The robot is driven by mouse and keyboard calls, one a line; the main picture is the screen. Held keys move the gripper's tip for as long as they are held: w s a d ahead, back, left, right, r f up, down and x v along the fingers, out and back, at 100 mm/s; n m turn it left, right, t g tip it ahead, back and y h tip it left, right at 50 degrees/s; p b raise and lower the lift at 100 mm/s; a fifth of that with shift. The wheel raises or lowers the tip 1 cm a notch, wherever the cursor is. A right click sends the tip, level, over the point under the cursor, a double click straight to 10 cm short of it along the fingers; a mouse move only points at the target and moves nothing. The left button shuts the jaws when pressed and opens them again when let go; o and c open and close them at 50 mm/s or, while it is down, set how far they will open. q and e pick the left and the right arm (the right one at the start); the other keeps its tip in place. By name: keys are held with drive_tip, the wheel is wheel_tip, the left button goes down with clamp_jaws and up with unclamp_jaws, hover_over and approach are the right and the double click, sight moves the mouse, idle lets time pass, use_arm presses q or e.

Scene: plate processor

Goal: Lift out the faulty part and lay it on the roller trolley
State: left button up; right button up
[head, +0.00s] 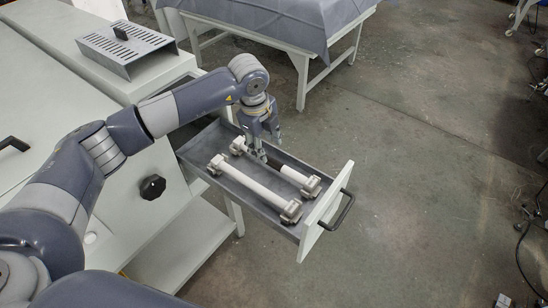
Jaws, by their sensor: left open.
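I cannot tell whether the fingers touch the rod. I cannot make out the roller trolley for sure. My right gripper is not in view.
The drawer has a white front (325,212) with a black handle (343,210). A slotted grey metal box (125,45) sits on the white cabinet at left. A table with a grey cover (290,20) stands at the back. The floor (430,150) on the right is largely clear; cables lie at its right edge.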

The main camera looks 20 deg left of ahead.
sight(270, 159)
use_arm(q)
drive_tip(key=shift+s+f, duration=0.1)
drive_tip(key=shift+f, duration=0.5)
drive_tip(key=shift+d+f+p, duration=0.15)
drive_tip(key=shift+f+p, duration=0.15)
drive_tip(key=shift+p, duration=0.05)
drive_tip(key=f, duration=0.1)
drive_tip(key=f+p, duration=0.2)
drive_tip(key=shift+w+d+f, duration=0.3)
drive_tip(key=shift+w, duration=0.05)
drive_tip(key=shift+f, duration=0.55)
drive_tip(key=shift+w+f, duration=0.1)
drive_tip(key=shift+c, duration=1.1)
clamp_jaws()
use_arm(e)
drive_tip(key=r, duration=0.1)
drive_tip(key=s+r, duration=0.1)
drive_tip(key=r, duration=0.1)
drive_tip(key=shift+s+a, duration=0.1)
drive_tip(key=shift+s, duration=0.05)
